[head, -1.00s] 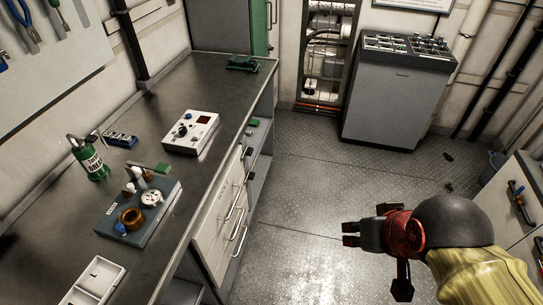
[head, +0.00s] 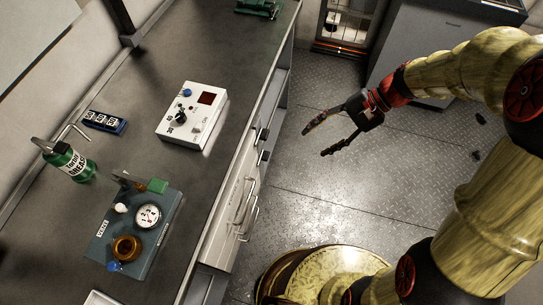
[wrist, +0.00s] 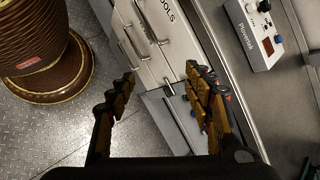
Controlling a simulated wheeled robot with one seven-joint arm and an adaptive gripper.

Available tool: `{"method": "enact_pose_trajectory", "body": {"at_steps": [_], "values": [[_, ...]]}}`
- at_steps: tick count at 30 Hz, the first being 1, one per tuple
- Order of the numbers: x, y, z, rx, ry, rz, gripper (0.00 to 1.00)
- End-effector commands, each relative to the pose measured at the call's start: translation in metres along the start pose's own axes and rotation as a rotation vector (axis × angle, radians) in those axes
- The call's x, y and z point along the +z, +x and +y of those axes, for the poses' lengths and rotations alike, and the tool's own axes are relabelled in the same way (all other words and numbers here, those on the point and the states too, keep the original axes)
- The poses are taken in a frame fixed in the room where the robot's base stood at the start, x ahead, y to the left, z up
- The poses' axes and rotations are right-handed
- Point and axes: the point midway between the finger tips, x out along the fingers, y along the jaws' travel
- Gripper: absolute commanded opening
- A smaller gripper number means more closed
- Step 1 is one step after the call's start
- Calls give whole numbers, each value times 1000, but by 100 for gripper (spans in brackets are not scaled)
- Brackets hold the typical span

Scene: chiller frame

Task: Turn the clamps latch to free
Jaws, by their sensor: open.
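No latch is readable as the clamps latch in these frames. Two small dark fittings (head: 263,145) sit on the bench front, just below the worktop edge; their labels are too small to read. My gripper (head: 314,142) is open and empty, above the floor to the right of them, its fingers pointing towards the bench. In the wrist view my gripper (wrist: 159,72) has its fingers spread wide. White drawers (wrist: 155,30) with bar handles and a label ending in "OOLS" show beyond and between the fingers. The right finger hides part of the bench front.
The bench worktop (head: 215,30) carries a white control box (head: 192,115), a blue-grey board with a gauge (head: 135,232), a green grease canister (head: 68,160) and a small blue block (head: 104,122). A grey cabinet (head: 420,45) stands at the back.

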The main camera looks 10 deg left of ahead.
Motion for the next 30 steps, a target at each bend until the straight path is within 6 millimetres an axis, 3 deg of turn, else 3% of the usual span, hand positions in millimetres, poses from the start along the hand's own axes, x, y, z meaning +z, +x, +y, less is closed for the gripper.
{"method": "enact_pose_trajectory", "body": {"at_steps": [7, 14, 24, 30], "values": [[-55, 58, -16, -159, 200, -212, 52], [-106, 115, -17, -318, 390, -374, 52], [-180, 210, 12, -564, 679, -549, 52], [-207, 257, 39, -677, 810, -599, 52]]}}
